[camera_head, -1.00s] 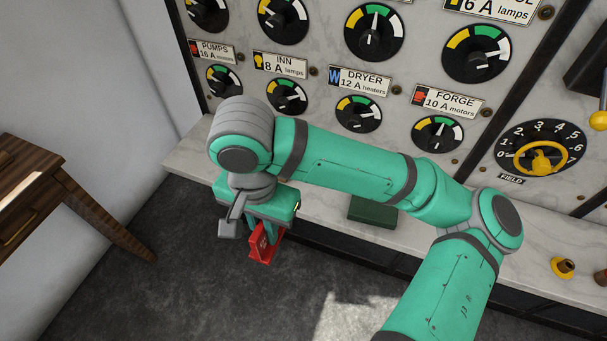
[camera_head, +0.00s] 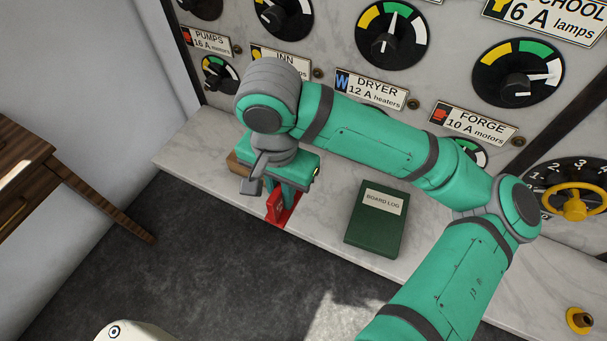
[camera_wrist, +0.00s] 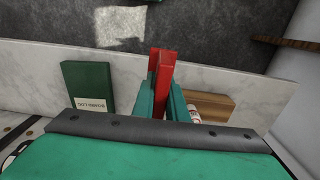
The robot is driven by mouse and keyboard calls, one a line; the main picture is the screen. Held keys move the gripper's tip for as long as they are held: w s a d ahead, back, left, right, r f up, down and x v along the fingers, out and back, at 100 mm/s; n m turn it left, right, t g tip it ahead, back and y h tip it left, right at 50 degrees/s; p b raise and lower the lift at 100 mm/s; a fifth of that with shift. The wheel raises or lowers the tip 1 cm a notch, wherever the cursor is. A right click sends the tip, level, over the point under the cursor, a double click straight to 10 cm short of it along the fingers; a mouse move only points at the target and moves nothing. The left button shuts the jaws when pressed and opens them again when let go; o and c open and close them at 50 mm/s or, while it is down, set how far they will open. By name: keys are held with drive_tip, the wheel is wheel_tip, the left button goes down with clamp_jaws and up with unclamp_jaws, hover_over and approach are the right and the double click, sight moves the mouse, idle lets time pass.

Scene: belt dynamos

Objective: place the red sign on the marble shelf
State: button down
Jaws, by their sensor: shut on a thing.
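The red sign (camera_head: 281,210) is held in my gripper (camera_head: 279,197), whose fingers are shut on it. In the wrist view the red sign (camera_wrist: 160,80) stands up between the two green fingers (camera_wrist: 161,104). In the head view it appears at the front edge of the marble shelf (camera_head: 330,235); I cannot tell whether it touches the shelf. The marble shelf (camera_wrist: 133,75) also shows behind the sign in the wrist view. My gripper and arm hide part of the sign and shelf.
A green board log book (camera_head: 375,222) lies on the shelf right of the sign. A wooden block (camera_head: 238,163) sits left of my gripper, with a pale object beside it in the wrist view (camera_wrist: 193,113). The dial panel (camera_head: 335,50) rises behind. A wooden table (camera_head: 40,180) stands left.

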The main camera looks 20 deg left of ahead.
drive_tip(key=w+f, duration=0.3)
drive_tip(key=w, duration=0.1)
drive_tip(key=w+a+f, duration=0.1)
drive_tip(key=w+f, duration=0.1)
drive_tip(key=w, duration=0.2)
drive_tip(key=w+a+f, duration=0.1)
drive_tip(key=w+f, duration=0.2)
drive_tip(key=w, duration=0.1)
drive_tip(key=shift+f, duration=0.35)
drive_tip(key=f, duration=0.3)
drive_tip(key=shift+w, duration=0.35)
drive_tip(key=shift+f, duration=0.45)
drive_tip(key=shift+f, duration=0.15)
drive_tip(key=c, duration=1.8)
unclamp_jaws()
drive_tip(key=shift+o, duration=0.2)
